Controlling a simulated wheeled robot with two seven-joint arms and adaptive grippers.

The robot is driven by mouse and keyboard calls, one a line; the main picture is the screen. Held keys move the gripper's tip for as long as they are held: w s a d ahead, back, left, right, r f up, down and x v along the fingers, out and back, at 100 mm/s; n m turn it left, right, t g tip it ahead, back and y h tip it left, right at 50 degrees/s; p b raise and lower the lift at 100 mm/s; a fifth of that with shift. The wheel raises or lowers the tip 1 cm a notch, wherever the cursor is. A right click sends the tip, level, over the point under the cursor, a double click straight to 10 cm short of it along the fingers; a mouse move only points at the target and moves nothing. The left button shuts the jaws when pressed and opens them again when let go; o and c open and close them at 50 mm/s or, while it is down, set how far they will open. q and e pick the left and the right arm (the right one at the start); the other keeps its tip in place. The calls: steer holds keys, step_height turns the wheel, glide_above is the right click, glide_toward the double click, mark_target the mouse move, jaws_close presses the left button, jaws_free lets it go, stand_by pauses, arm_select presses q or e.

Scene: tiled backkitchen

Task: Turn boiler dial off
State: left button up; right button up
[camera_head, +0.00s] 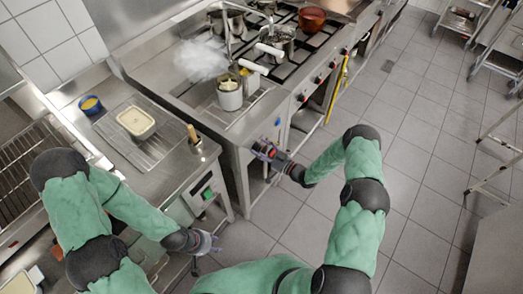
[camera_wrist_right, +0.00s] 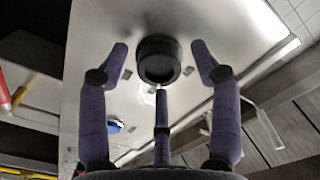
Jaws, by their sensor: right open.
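The black round dial (camera_wrist_right: 158,58) sits on a bright metal front panel (camera_wrist_right: 95,50) in the right wrist view. My right gripper (camera_wrist_right: 160,72) is open, with two fingers on either side of the dial and one below it. I see gaps between the side fingers and the dial. In the head view my right gripper (camera_head: 262,151) is at the front of the steaming boiler unit (camera_head: 238,135) and the dial cannot be made out. My left gripper (camera_head: 207,243) is low by the left counter's front; its finger opening is unclear.
A stove with pots, including a red pot (camera_head: 312,19), is behind. The left counter holds a tray (camera_head: 136,121). A small blue part (camera_wrist_right: 113,125) is below the dial. Tiled floor (camera_head: 400,150) is clear.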

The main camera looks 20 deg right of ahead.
steer(key=c, duration=1.1)
steer(key=shift+c, duration=0.2)
steer(key=shift+w+r+n+b, duration=0.1)
steer(key=shift+r+n+b, duration=0.05)
steer(key=shift+n+b, duration=0.55)
steer(key=shift+n, duration=0.1)
steer(key=n+b, duration=0.3)
steer(key=n, duration=0.1)
steer(key=n+b, duration=0.5)
steer(key=n, duration=0.1)
steer(key=shift+r+n, duration=0.1)
steer(key=shift+n, duration=0.2)
